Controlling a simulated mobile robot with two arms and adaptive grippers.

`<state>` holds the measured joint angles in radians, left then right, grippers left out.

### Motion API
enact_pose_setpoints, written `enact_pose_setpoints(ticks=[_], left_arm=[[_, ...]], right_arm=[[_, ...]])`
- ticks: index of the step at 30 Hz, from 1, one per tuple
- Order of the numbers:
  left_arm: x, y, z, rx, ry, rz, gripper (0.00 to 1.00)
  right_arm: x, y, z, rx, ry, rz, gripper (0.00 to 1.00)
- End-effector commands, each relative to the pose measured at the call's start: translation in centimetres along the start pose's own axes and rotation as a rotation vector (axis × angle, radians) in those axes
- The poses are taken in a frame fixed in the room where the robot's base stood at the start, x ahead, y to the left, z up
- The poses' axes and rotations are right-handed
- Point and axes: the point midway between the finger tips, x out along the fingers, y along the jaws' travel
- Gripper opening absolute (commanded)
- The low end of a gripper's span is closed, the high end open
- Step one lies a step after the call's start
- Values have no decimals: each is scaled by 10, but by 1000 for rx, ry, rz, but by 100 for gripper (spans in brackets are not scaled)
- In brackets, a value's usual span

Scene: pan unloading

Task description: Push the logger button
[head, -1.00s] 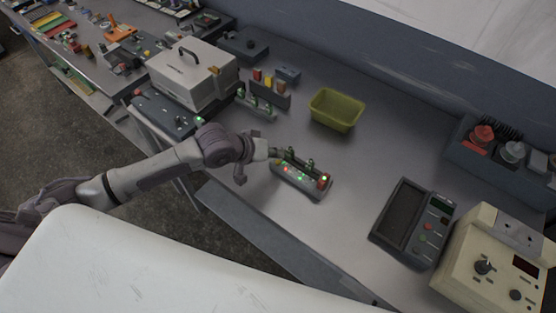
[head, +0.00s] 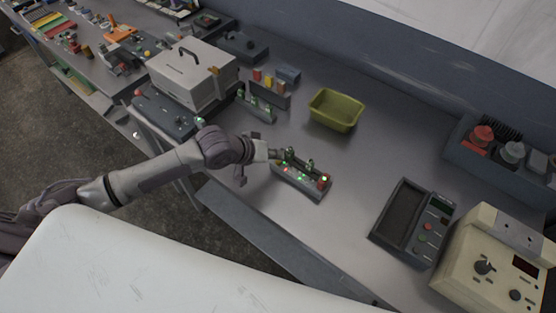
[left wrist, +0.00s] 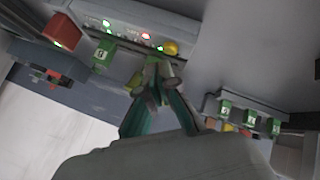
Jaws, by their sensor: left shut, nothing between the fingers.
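A small dark grey panel (head: 306,190) with lit red and green lights and small upright green parts stands on the bench near the middle of the head view. No readable label shows which device is the logger.
A yellow-green bin (head: 336,110) stands behind the panel. A dark device (head: 412,222) with red and green buttons and a beige box (head: 495,265) with knobs stand at right. A light grey case (head: 190,76) stands at left. Bare bench lies between the panel and the dark device.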

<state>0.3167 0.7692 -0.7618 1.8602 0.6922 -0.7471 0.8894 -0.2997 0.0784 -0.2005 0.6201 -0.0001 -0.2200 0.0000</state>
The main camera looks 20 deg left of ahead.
Motion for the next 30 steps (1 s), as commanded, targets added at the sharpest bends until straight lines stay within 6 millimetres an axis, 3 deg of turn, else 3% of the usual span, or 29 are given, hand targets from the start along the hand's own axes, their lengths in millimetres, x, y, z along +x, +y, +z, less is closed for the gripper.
enact_pose_setpoints(ticks=[30], left_arm=[[7,-5,5,0,0,0,0]], right_arm=[[0,2,1,0,-1,3,40]])
